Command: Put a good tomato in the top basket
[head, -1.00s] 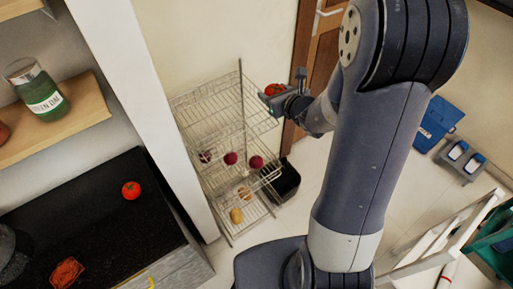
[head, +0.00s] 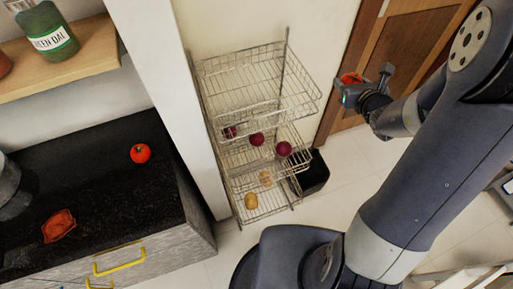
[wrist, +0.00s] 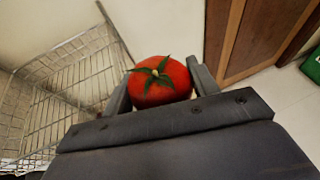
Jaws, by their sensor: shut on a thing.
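My gripper (head: 366,88) is shut on a red tomato with a green stem top. The tomato shows between the two fingers in the wrist view (wrist: 160,84) and as a small red patch in the head view (head: 351,78). It looks smooth and whole on the side I see. The top basket (head: 245,100) of a tiered wire rack is empty. My gripper is to the right of this basket, apart from it. Another round red tomato (head: 140,153) lies on the black counter. A wrinkled, flattened red one (head: 59,225) lies nearer the counter's front.
The middle basket (head: 232,158) holds several dark red onions, and the bottom basket (head: 268,208) holds potatoes. A black bin (head: 312,176) stands beside the rack. A wooden door (head: 400,40) is behind my gripper. A shelf with a green jar (head: 46,32) is at upper left.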

